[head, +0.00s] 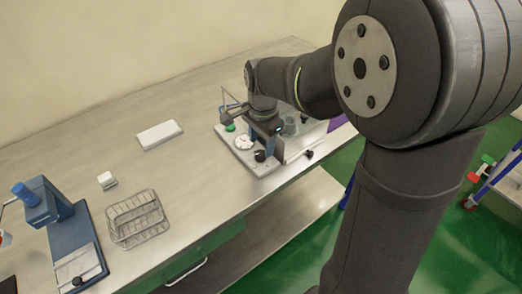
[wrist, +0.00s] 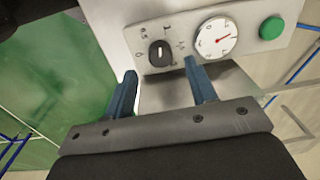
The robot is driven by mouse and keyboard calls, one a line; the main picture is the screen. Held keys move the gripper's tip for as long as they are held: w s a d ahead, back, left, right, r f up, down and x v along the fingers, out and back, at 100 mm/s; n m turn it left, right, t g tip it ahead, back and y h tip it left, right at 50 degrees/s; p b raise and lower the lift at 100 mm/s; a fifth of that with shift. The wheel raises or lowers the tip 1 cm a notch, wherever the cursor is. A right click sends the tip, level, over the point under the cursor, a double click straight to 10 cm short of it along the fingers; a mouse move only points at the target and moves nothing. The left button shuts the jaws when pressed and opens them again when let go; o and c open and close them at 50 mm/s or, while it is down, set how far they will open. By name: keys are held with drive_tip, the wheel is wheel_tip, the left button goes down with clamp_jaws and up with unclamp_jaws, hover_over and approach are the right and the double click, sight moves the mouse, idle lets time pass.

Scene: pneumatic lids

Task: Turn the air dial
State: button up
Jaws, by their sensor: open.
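The air dial (wrist: 160,53) is a black knob with a pale pointer mark on a light panel with printed numbers, near the top of the wrist view. In the head view it is a small dark knob (head: 260,156) at the front of the pneumatic device. My gripper (wrist: 160,75) is open and empty. Its two blue fingers point toward the panel, with the dial between and beyond the fingertips. Whether a finger touches the dial or panel I cannot tell. In the head view my gripper (head: 266,138) is over the device, partly hidden by the wrist.
A pressure gauge (wrist: 217,38) with a red needle and a green button (wrist: 271,27) are right of the dial in the wrist view. A wire rack (head: 136,218), a white box (head: 160,134) and a blue device (head: 72,245) stand left on the metal bench (head: 200,106).

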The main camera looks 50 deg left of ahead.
sight(261, 153)
drive_tip(key=shift+a+f, duration=0.1)
drive_tip(key=shift+f, duration=2.1)
drive_tip(key=shift+c, duration=0.4)
drive_tip(key=c, duration=0.9)
